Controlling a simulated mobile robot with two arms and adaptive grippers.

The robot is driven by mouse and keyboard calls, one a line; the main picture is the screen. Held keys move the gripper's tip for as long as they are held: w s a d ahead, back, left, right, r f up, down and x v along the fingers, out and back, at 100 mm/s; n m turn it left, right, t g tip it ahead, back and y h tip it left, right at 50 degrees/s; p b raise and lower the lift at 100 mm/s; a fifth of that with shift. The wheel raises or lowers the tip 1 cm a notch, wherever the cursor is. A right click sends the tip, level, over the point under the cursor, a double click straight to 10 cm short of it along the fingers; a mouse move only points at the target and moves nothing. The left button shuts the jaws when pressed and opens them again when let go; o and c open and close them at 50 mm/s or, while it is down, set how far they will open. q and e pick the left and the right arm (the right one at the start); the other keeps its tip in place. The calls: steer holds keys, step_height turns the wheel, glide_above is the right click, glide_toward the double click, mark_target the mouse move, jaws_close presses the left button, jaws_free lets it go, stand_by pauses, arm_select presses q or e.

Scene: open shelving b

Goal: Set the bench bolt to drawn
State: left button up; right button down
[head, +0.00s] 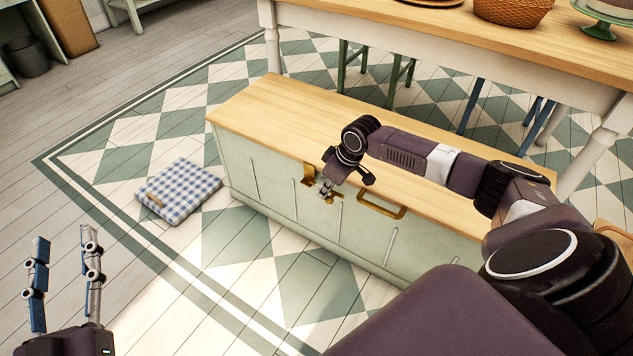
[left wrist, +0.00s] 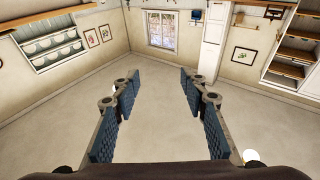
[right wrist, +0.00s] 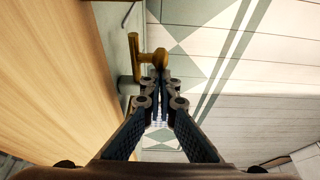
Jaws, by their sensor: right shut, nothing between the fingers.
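The bench (head: 255,180) is a long pale green chest with a wooden top and brass fittings on its front. Its brass bolt (head: 308,174) is partly hidden by my right gripper in the head view. In the right wrist view the bolt (right wrist: 134,55) has a rounded knob (right wrist: 156,59) just beyond the fingertips. My right gripper (head: 326,193) is shut and empty, its tips close to the knob; I cannot tell whether they touch. My left gripper (head: 64,238) is open and empty, away from the bench at lower left.
A brass handle (head: 382,206) is on the bench front, right of the bolt. A wooden table (head: 480,45) stands behind the bench. The floor in front is clear.

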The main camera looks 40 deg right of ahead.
steer(key=shift+s+d+p, duration=0.25)
steer(key=shift+s+p, duration=0.35)
steer(key=shift+p, duration=0.2)
steer(key=shift+s+d+p, duration=0.2)
steer(key=shift+s+p, duration=0.3)
steer(key=shift+p, duration=0.2)
arm_select(q)
steer(key=s+a+f+g+y, duration=0.1)
steer(key=f+g, duration=0.3)
steer(key=f, duration=0.4)
steer(key=s+a+f+g+y, duration=0.1)
steer(key=s+a+f+g, duration=0.1)
steer(key=f, duration=0.6)
steer(key=shift+s+g+y, duration=0.4)
steer(key=shift+s+g, duration=0.2)
steer(key=shift+g, duration=0.6)
arm_select(e)
steer(key=shift+s+f, duration=0.1)
arm_select(q)
steer(key=shift+a, duration=0.1)
steer(key=shift+f, duration=0.1)
